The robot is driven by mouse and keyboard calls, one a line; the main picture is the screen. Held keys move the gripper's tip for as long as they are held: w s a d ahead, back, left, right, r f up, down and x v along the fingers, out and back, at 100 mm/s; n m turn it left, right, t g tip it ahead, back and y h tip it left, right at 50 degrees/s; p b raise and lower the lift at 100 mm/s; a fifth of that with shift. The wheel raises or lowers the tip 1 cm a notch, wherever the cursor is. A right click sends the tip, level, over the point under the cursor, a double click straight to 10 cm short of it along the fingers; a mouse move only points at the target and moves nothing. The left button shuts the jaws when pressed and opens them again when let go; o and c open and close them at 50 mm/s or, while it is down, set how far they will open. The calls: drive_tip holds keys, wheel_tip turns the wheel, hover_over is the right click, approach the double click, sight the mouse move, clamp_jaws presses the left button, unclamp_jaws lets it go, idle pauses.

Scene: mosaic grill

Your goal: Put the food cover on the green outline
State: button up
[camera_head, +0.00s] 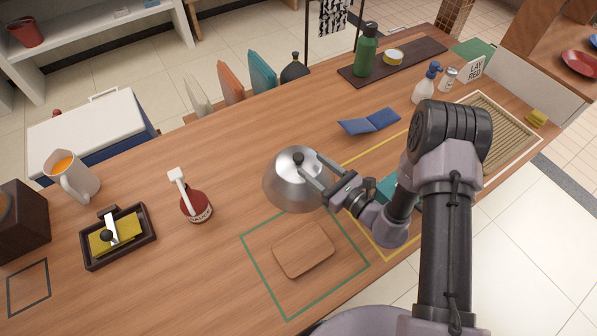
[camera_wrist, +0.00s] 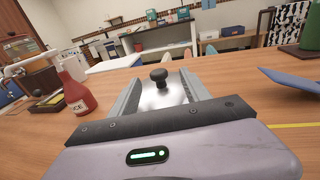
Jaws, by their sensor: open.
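The food cover (camera_head: 288,192) is a shiny silver dome with a black knob on top. It stands on the wooden counter just behind the green outline (camera_head: 262,269), overlapping its far edge in the picture. The outline surrounds a small wooden board (camera_head: 303,250). My gripper (camera_head: 314,167) is open at the top of the cover. In the wrist view, the knob (camera_wrist: 159,76) shows between the two spread fingers (camera_wrist: 160,92), with gaps on both sides. I cannot tell how deep the fingers reach around the knob. Part of the cover's right side is hidden by my gripper.
A red sauce bottle (camera_head: 194,203) stands left of the cover, and a dark tray (camera_head: 90,255) lies farther left. A yellow outline (camera_head: 350,165) lies partly under my arm.

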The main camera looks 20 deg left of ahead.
sight(303, 160)
drive_tip(key=x, duration=0.2)
drive_tip(key=b+x, duration=0.1)
drive_tip(key=x, duration=0.3)
drive_tip(key=shift+a+f+b, duration=0.3)
drive_tip(key=shift+a+b, duration=0.05)
clamp_jaws()
idle(0.9)
